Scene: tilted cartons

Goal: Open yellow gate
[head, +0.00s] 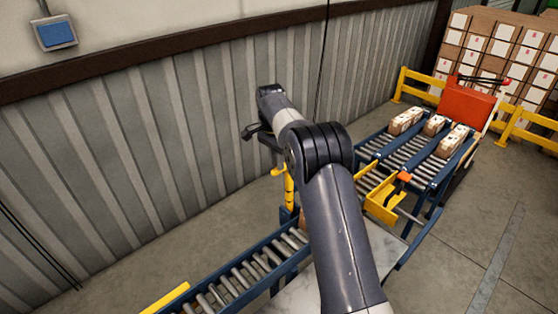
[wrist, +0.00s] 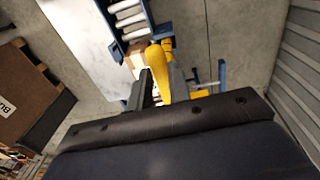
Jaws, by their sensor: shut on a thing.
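My gripper (wrist: 163,88) is shut on a yellow bar (wrist: 157,60), whose rounded end shows between the dark fingers in the wrist view. In the head view a yellow upright (head: 289,188) stands at the wall side of the roller conveyor, just below my wrist; it appears to be the same yellow gate part. My arm hides much of the area around it, and the fingertips are not clear there. A brown carton (wrist: 140,55) lies close beside the yellow bar in the wrist view. Only a sliver of it shows in the head view.
The roller conveyor (head: 240,272) runs beside the corrugated wall (head: 150,140). Beyond my arm, another yellow piece (head: 383,202) with an orange top sits by the rollers. Several cartons (head: 436,124) lie on the far lanes, before a red panel (head: 466,108). Open floor lies at right.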

